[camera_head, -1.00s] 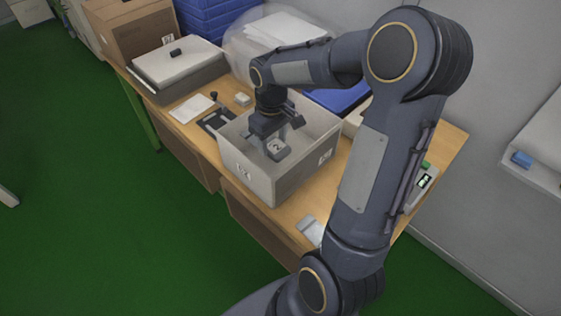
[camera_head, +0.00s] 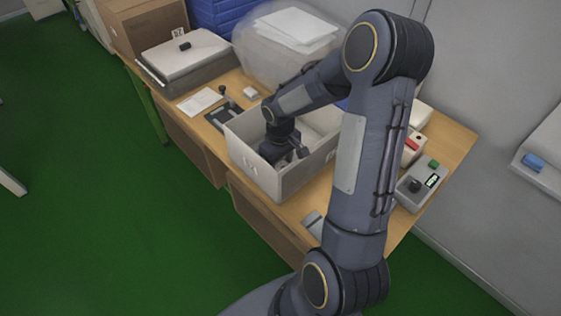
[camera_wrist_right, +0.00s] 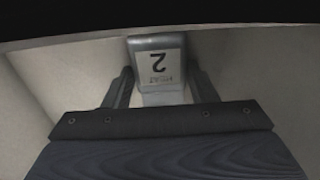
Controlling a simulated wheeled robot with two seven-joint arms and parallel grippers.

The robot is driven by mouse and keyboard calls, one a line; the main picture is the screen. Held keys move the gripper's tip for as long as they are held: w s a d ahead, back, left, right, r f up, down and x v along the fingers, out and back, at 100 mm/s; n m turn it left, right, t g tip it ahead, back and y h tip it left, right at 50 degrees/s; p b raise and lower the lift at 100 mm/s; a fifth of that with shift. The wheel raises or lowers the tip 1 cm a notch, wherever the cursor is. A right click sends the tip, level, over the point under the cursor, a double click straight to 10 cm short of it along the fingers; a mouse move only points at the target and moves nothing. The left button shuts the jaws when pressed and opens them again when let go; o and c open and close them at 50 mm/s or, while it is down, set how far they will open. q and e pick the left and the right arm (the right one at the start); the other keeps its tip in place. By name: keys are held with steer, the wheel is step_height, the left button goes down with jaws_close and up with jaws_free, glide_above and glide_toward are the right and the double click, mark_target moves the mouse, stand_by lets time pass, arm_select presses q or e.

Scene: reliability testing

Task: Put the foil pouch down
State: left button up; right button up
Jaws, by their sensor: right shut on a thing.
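The foil pouch (camera_wrist_right: 160,60) is silver-grey with a white label bearing a large "2", which appears upside down in the right wrist view. My right gripper (camera_wrist_right: 161,88) is shut on it, with one finger on each side. In the head view my right gripper (camera_head: 290,152) is down inside an open grey bin (camera_head: 254,168) on the wooden table. The pouch is hidden there by the bin wall and the gripper. I cannot tell whether the pouch touches the bin floor. My left gripper is not in view.
The bin walls stand close around my right gripper. A grey control box (camera_head: 420,184) with a green button is at the right. A small grey item (camera_head: 312,223) lies near the front edge. A black stand (camera_head: 224,114), a white card (camera_head: 199,101) and a clear bag (camera_head: 285,65) are behind.

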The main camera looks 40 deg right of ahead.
mark_target(280, 165)
steer(key=shift+f, duration=0.1)
steer(key=o, duration=1)
steer(key=shift+c, duration=0.2)
step_height(280, 165, up, 12)
steer(key=s+a+r+t, duration=0.1)
steer(key=s+a+r, duration=0.1)
steer(key=s+a+r+t+y, duration=0.1)
steer(key=s+a+r, duration=0.1)
steer(key=s, duration=0.1)
steer(key=s+a+r+m, duration=0.1)
steer(key=s+a+r, duration=0.1)
steer(key=s, duration=0.1)
steer(key=shift+s+a+r+t+y, duration=0.15)
steer(key=shift+t+y, duration=0.15)
steer(key=shift+t, duration=0.1)
steer(key=s+a+m+t+y, duration=0.1)
steer(key=s+a+t+y, duration=0.1)
steer(key=s+a, duration=0.5)
steer(key=shift+s+m+t, duration=0.4)
steer(key=shift+s, duration=0.5)
